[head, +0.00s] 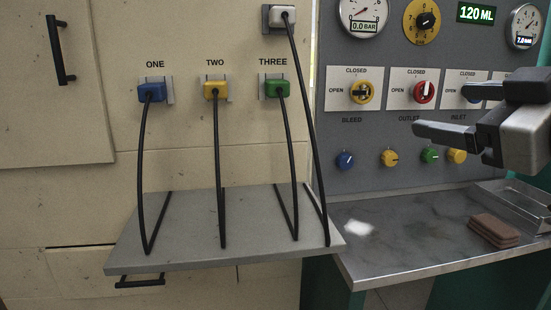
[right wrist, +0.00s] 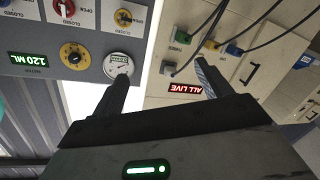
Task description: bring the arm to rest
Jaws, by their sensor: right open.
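My right gripper (head: 447,110) is at the right of the head view, in front of the grey valve panel (head: 375,130). Its two dark fingers point left and stand apart with nothing between them. In the right wrist view the open, empty fingers (right wrist: 161,70) also show, with the panel and the plug wall behind, upside down. The gripper hides part of the blue inlet valve (head: 472,93). The yellow bleed valve (head: 362,92) and red outlet valve (head: 424,92) are in plain sight. My left gripper is not in view.
Blue (head: 151,92), yellow (head: 215,91) and green (head: 277,89) plugs sit under ONE, TWO and THREE. Their black cables hang to a grey shelf (head: 180,255). Brown slabs (head: 494,231) and a metal tray (head: 515,205) lie on the right counter (head: 390,250). A lit ALL LIVE sign (right wrist: 185,88) shows.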

